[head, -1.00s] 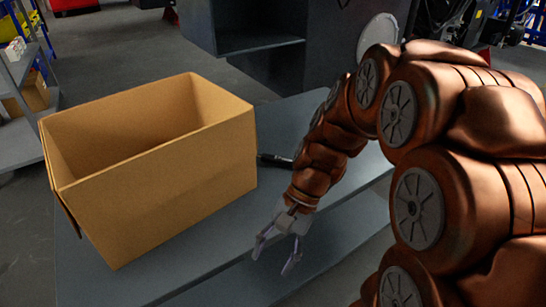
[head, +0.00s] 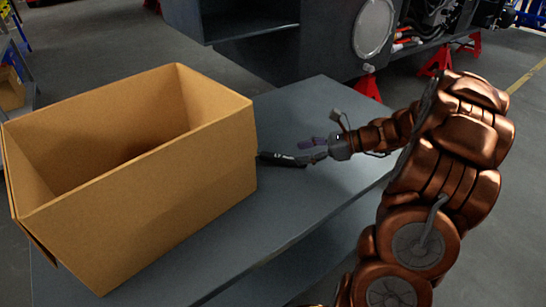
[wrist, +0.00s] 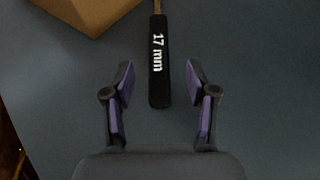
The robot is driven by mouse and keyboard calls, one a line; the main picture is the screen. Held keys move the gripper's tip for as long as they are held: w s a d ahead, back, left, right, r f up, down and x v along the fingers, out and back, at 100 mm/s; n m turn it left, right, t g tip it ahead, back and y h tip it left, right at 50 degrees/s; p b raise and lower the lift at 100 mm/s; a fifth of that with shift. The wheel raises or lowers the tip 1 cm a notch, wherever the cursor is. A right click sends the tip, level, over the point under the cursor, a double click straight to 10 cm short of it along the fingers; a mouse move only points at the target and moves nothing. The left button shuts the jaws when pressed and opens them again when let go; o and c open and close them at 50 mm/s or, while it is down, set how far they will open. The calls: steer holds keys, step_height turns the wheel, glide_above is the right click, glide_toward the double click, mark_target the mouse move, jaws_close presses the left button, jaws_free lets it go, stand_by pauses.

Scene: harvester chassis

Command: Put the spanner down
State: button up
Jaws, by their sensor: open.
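The spanner (wrist: 159,62) lies on the grey table top, its black handle marked "17 mm". In the wrist view the handle end points toward my gripper (wrist: 160,95), which is open; the handle's end lies between the fingertips without touching either. The spanner's far part runs up out of the wrist view beside the cardboard box. In the head view the dark handle (head: 283,160) shows just right of the box, and my gripper (head: 308,151) is at its right end. The spanner's head is hidden behind the box there.
An open cardboard box (head: 150,215) stands on the left of the grey table (head: 300,110); its corner also shows in the wrist view (wrist: 85,12). The table's right side is clear. A dark machine chassis (head: 290,50) and red stands (head: 368,86) are behind.

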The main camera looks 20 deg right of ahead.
mark_target(281, 156)
steer(key=shift+b+x, duration=0.55)
steer(key=shift+x, duration=0.95)
steer(key=shift+b+x, duration=0.95)
steer(key=shift+x, duration=1.4)
steer(key=shift+a+r, duration=0.1)
steer(key=shift+r, duration=0.1)
jaws_close()
